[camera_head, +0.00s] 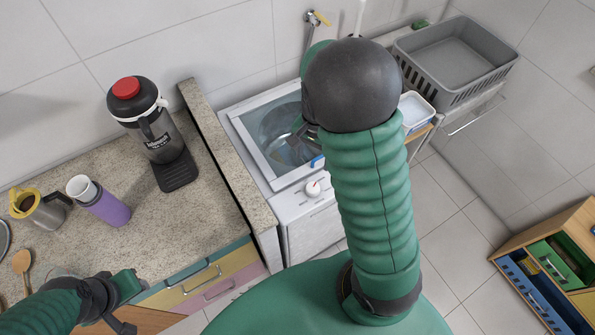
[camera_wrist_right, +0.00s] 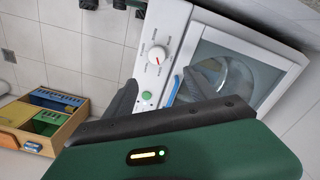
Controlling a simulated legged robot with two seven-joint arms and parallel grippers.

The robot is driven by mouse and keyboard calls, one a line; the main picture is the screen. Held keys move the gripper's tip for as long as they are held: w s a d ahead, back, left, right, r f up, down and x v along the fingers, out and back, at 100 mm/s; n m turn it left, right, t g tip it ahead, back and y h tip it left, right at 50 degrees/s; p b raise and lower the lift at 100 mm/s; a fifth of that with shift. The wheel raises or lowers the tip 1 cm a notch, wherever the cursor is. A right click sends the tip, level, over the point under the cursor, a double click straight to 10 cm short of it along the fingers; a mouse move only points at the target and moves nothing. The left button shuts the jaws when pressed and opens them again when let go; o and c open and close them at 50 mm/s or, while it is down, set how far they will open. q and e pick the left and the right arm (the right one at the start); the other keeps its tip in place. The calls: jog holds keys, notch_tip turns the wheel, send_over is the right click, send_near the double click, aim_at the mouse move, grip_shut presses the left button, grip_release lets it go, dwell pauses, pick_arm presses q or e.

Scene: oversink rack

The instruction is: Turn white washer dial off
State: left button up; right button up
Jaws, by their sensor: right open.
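The white washer (camera_head: 314,232) stands beyond the counter's right end, its round glass door (camera_head: 283,132) facing up. Its white dial (camera_head: 313,188) with a red pointer mark is on the front panel. In the right wrist view the dial (camera_wrist_right: 157,54) lies just beyond my fingertips, with a green button (camera_wrist_right: 147,96) nearer. My right gripper (camera_head: 302,137) is over the door in the head view, partly hidden by my arm. In the wrist view its fingers (camera_wrist_right: 158,88) are apart and empty, not touching the dial. My left gripper (camera_head: 126,300) is low at the left; its jaw opening is unclear.
A grey basket (camera_head: 455,60) stands behind right.

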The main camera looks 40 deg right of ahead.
send_near(313, 187)
jog(key=shift+s+f+b, duration=0.25)
jog(key=shift+s+b, duration=0.05)
jog(key=f, duration=0.5)
jog(key=w+f, duration=0.1)
jog(key=f, duration=0.1)
jog(key=shift+f, duration=0.25)
jog(key=shift+s+f, duration=0.15)
jog(key=shift+f, duration=0.2)
pick_arm(q)
jog(key=shift+s+d+f, duration=0.1)
jog(key=shift+s+f, duration=0.2)
jog(key=shift+s, duration=0.3)
pick_arm(e)
jog(key=shift+s+f, duration=0.1)
jog(key=c, duration=0.6)
pick_arm(q)
jog(key=shift+w, duration=0.1)
pick_arm(e)
jog(key=c, duration=0.8)
